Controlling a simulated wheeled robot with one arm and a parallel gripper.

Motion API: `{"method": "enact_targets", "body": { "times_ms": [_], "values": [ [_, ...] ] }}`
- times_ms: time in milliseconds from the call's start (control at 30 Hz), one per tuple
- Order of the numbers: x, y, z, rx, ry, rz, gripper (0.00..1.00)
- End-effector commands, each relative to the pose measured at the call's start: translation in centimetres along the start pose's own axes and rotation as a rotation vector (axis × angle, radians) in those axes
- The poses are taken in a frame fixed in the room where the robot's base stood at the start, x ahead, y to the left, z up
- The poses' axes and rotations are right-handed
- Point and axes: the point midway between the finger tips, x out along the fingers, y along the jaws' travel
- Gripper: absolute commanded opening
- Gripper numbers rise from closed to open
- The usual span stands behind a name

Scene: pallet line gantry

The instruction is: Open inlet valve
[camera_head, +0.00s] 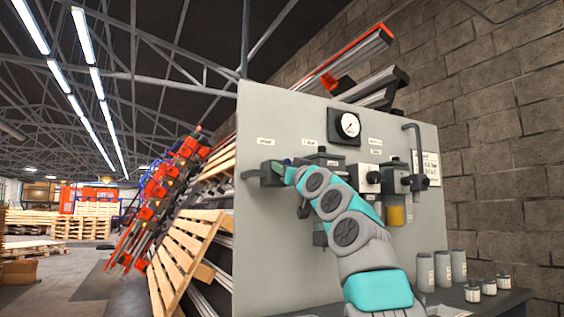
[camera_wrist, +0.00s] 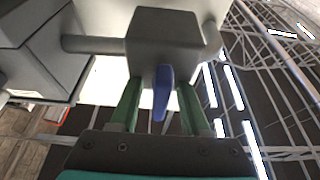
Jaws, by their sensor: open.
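The inlet valve (camera_head: 266,176) is a dark grey block on a pipe at the left end of the panel, under a small label (camera_head: 265,141). In the wrist view the valve block (camera_wrist: 165,35) is close, with a blue lever (camera_wrist: 161,92) pointing towards my gripper's palm. My gripper (camera_wrist: 160,88) is open, with its two green fingers apart on either side of the lever. A gap shows between the lever and each finger. In the head view my gripper (camera_head: 284,168) is at the valve, and the lever is largely hidden there.
The light grey panel (camera_head: 262,240) also bears a pressure gauge (camera_head: 348,125), a filter with a yellow bowl (camera_head: 396,214) and more valve blocks. Grey canisters (camera_head: 442,268) stand on a bench at the lower right. Wooden pallets (camera_head: 183,258) lean left of the panel. The floor further left is open.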

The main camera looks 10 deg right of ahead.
Motion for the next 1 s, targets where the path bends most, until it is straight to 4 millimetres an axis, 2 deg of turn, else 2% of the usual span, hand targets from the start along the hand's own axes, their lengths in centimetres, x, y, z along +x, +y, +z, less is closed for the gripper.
{"method": "enact_targets", "body": {
  "times_ms": [133, 533, 1000],
  "values": [
    [-0.04, 0.00, 0.06, 0.000, 0.000, 0.000, 0.45],
    [-0.05, 0.01, 0.03, 0.000, 0.000, 0.000, 0.00],
    [-0.05, 0.02, 0.01, 0.001, 0.001, 0.001, 0.00]
  ]
}}
